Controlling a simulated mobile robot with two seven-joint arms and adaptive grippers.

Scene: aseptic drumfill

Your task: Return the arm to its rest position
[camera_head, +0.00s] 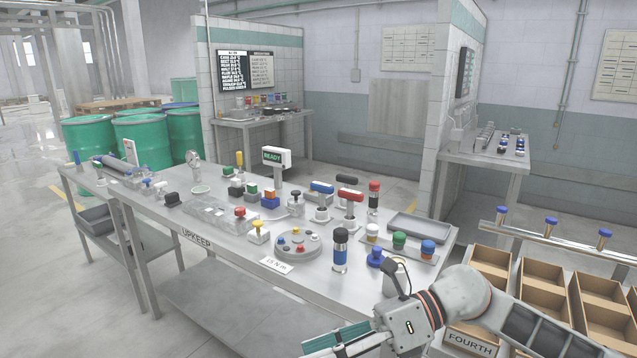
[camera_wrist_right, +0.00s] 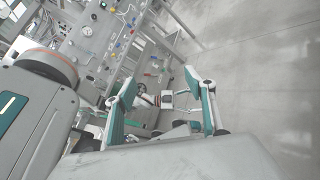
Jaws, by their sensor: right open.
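My right arm comes into the head view from the lower right, in front of the bench's near right corner. My right gripper (camera_head: 340,342) is low at the bottom edge there, beside the steel bench (camera_head: 215,290) and apart from the things on it. Its tips are partly cut off by the frame. In the right wrist view the two teal-padded fingers of the gripper (camera_wrist_right: 160,82) stand well apart, with nothing held between them. My left gripper does not show in the head view.
Cardboard bins (camera_head: 541,281) stand at the right, under a rail with blue knobs. Green drums (camera_head: 140,134) stand at the back left.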

